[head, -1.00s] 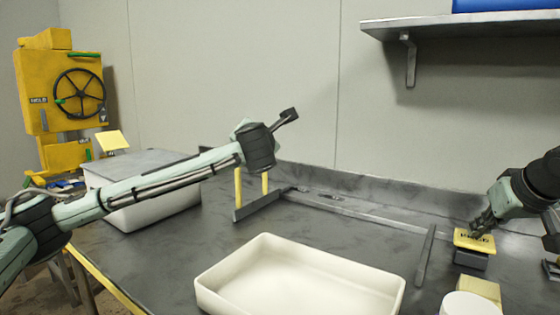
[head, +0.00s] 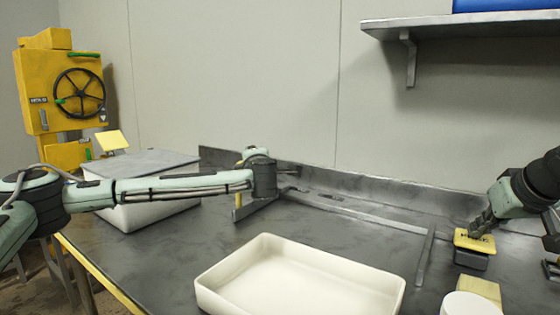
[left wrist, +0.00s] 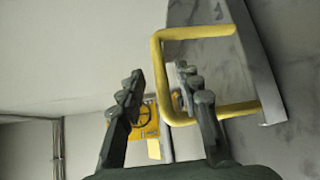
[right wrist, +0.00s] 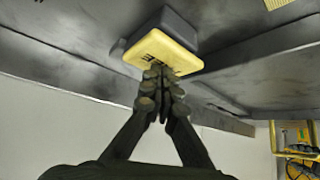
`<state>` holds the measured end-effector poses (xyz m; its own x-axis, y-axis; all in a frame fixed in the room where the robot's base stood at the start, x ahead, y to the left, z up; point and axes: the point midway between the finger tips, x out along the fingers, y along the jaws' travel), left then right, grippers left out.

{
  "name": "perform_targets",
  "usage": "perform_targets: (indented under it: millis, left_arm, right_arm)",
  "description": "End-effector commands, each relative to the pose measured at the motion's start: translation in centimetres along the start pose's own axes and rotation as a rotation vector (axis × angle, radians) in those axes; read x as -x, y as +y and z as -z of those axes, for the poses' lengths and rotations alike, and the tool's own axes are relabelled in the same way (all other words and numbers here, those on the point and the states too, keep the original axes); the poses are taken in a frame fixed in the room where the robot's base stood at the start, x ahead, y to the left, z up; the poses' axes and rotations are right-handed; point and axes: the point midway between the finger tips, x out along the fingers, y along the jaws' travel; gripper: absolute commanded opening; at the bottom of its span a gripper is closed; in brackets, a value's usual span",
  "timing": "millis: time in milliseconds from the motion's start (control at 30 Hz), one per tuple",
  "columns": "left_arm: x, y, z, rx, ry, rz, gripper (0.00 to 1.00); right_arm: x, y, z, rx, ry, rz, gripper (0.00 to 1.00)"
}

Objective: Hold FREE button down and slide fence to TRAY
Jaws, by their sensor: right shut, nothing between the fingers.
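The yellow-topped FREE button (head: 484,245) sits on a dark box at the right of the bench. My right gripper (head: 474,232) is shut with its fingertips at the button's top; the right wrist view shows the closed fingers (right wrist: 160,72) against the yellow cap (right wrist: 170,50). I cannot tell how far the button is pressed. The fence (head: 256,209) is a grey plate at the left end of the rail. Its yellow handle (left wrist: 157,75) shows in the left wrist view. My left gripper (left wrist: 160,85) is open, its fingers around the handle's near bar. In the head view my arm mostly hides the handle.
A white tray (head: 215,297) stands in front of the rail (head: 350,211). A grey crossbar (head: 425,258) lies left of the button. A lidded white bin (head: 150,215) is at left, a white round container (head: 470,304) at front right. A wall shelf (head: 440,24) hangs above.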

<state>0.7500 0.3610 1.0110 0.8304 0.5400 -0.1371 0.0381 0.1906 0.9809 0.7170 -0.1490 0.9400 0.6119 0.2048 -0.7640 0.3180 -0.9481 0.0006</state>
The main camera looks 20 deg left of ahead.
Motion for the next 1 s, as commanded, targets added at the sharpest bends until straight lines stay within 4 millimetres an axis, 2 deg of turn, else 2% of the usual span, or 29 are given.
perform_targets:
  millis: [100,200,533,800,1000]
  left_arm:
    - [-1.5,0.0,0.0,0.001,0.001,0.000,0.34]
    - [-2.1,0.0,0.0,0.001,0.000,0.000,0.34]
    - [-2.5,0.0,0.0,0.001,-0.001,0.000,0.34]
    - [-2.4,0.0,0.0,0.001,-0.001,0.000,0.01]
    - [-2.4,0.0,0.0,0.002,-0.001,0.000,0.00]
  right_arm:
    - [-0.2,0.0,-0.2,0.000,-0.006,-0.001,0.00]
    - [-0.2,0.0,-0.2,0.000,-0.006,-0.001,0.00]
    - [-0.2,0.0,-0.2,0.000,-0.006,-0.001,0.00]
    - [-0.2,0.0,-0.2,0.000,-0.006,-0.001,0.00]
    - [-0.2,0.0,-0.2,0.000,-0.006,-0.001,0.00]
